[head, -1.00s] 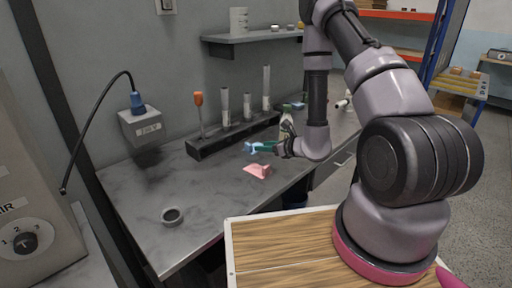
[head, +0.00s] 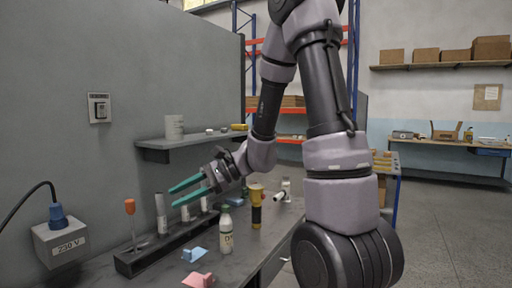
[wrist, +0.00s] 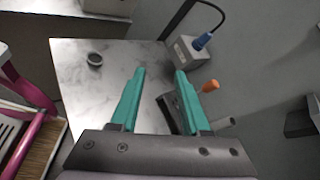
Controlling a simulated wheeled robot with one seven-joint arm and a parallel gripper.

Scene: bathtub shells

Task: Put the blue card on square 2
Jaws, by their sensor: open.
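A small light-blue piece (head: 194,254), probably the blue card, lies on the grey bench just behind a similar pink piece (head: 198,279). My gripper (head: 172,196) is raised well above the bench with its two teal fingers apart and pointing left. Nothing is between the fingers, and it is clear of the blue piece. In the wrist view the gripper (wrist: 160,71) is also open and empty, and no blue piece shows there. I cannot make out a numbered square in either view.
A dark rack (head: 140,262) with an orange-handled tool (head: 130,207) and white tubes stands along the wall. A white bottle (head: 226,236) and a yellow-black torch (head: 256,212) stand to the right.

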